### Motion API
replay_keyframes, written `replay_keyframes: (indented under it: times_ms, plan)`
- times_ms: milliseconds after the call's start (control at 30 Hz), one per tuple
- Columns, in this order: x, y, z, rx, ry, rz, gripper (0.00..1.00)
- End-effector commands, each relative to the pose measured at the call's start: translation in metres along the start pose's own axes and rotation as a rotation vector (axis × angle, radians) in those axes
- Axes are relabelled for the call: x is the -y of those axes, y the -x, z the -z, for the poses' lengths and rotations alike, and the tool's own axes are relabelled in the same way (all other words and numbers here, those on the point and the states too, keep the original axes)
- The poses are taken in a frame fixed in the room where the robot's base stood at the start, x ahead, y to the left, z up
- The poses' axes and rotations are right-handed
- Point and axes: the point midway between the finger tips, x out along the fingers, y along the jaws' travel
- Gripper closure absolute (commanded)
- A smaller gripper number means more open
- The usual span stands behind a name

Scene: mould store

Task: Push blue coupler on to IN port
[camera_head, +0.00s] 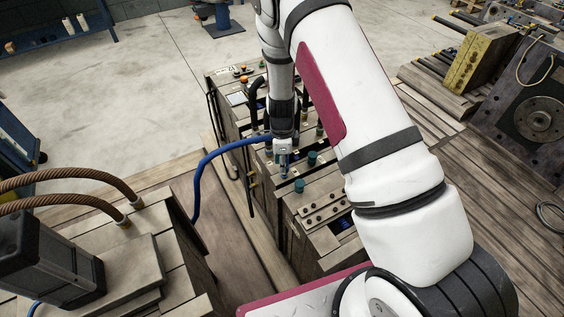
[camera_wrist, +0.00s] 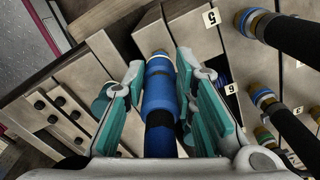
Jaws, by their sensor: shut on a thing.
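The blue coupler (camera_wrist: 158,92) lies between the teal-padded fingers of my gripper (camera_wrist: 160,64) in the wrist view. My gripper is shut on it. A tan ring shows at the coupler's front end, close to a beige block; I cannot tell whether they touch. In the head view my gripper (camera_head: 283,168) is low over the beige machine (camera_head: 325,190), and the blue hose (camera_head: 232,146) arcs away to its left. The coupler is hard to make out there. I cannot read an IN label, and any port in front of the coupler is hidden.
In the wrist view, dark hoses with blue and brass fittings (camera_wrist: 262,97) stand at the right, near tags 5 (camera_wrist: 211,18) and 6 (camera_wrist: 231,88). A teal cap (camera_head: 299,186) stands on the machine. Brown hoses (camera_head: 70,178) are at the left.

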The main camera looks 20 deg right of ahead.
Motion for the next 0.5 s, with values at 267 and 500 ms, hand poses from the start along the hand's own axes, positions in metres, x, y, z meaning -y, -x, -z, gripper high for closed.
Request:
replay_keyframes:
  times_ms: [267, 500]
  plan:
    - [0.000, -0.006, 0.000, 0.000, 0.000, 0.000, 1.00]
    - [0.000, -0.011, 0.000, 0.000, 0.000, 0.000, 1.00]
